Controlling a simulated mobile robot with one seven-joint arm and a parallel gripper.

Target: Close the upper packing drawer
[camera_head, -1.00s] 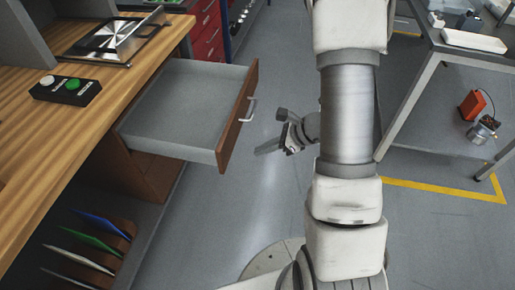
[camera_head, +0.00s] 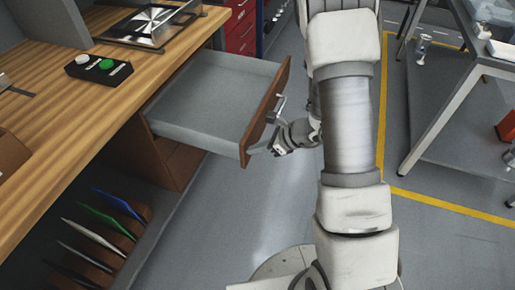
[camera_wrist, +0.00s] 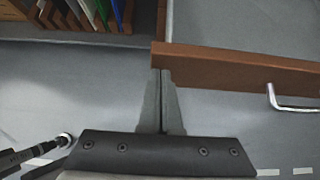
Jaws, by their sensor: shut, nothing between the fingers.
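The upper packing drawer (camera_head: 215,95) stands open, pulled out from under the wooden bench, and looks empty. Its brown wooden front (camera_head: 266,110) carries a silver bar handle (camera_head: 279,109). My gripper (camera_head: 273,150) is beside the outer face of the front, near its lower, near end. In the wrist view the gripper fingers (camera_wrist: 160,80) are shut together and empty. Their tips reach to the left end of the drawer front (camera_wrist: 225,66), and the handle (camera_wrist: 285,102) lies to their right. I cannot tell whether the tips touch the wood.
The wooden bench (camera_head: 60,130) bears a box with a white and a green button (camera_head: 98,68) and a metal plate fixture (camera_head: 148,24). Several coloured folders (camera_head: 105,220) stand in a rack below. A metal table (camera_head: 490,60) is at the right. Floor between is clear.

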